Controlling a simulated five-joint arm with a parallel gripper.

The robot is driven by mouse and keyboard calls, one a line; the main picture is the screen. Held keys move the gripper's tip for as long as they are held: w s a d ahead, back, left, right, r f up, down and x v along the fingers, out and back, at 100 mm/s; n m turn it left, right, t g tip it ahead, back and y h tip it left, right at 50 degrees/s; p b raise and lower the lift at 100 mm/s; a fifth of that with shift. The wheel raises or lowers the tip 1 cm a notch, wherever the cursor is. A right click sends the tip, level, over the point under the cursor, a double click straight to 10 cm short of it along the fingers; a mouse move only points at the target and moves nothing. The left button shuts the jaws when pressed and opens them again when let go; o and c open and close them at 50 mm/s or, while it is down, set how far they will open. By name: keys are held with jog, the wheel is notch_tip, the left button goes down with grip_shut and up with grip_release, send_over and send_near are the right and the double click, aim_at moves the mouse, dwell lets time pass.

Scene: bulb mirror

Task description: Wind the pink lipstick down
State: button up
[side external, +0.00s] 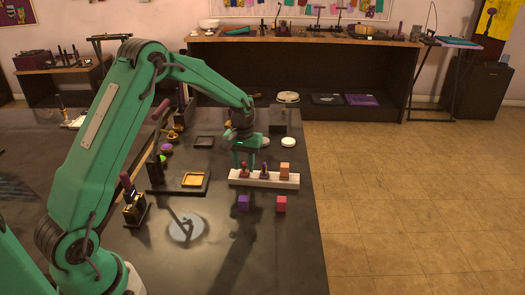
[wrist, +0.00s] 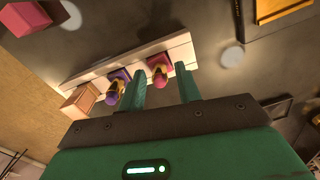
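A long white rack (side external: 254,182) stands on the dark table and also shows in the wrist view (wrist: 132,58). The pink lipstick (wrist: 158,70) stands at one end of it, on a pink square base, with a gold-coloured part and a rounded pink end. In the side view it is at the rack's left end (side external: 246,170). A purple lipstick (wrist: 114,90) stands beside it, and an orange block-like item (wrist: 78,101) is at the other end. My gripper (wrist: 161,76) is open above the rack. Its fingers appear on either side of the pink lipstick, apart from it; their exact height is unclear.
A purple cube (side external: 243,203) and a pink cube (side external: 281,204) lie in front of the rack. A round white disc (side external: 288,142) lies behind. The table's right edge is close to the rack.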

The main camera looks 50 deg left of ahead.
jog(key=shift+m, duration=1.7)
jog(key=shift+m, duration=0.8)
jog(key=m, duration=0.5)
jog(key=c, duration=0.7)
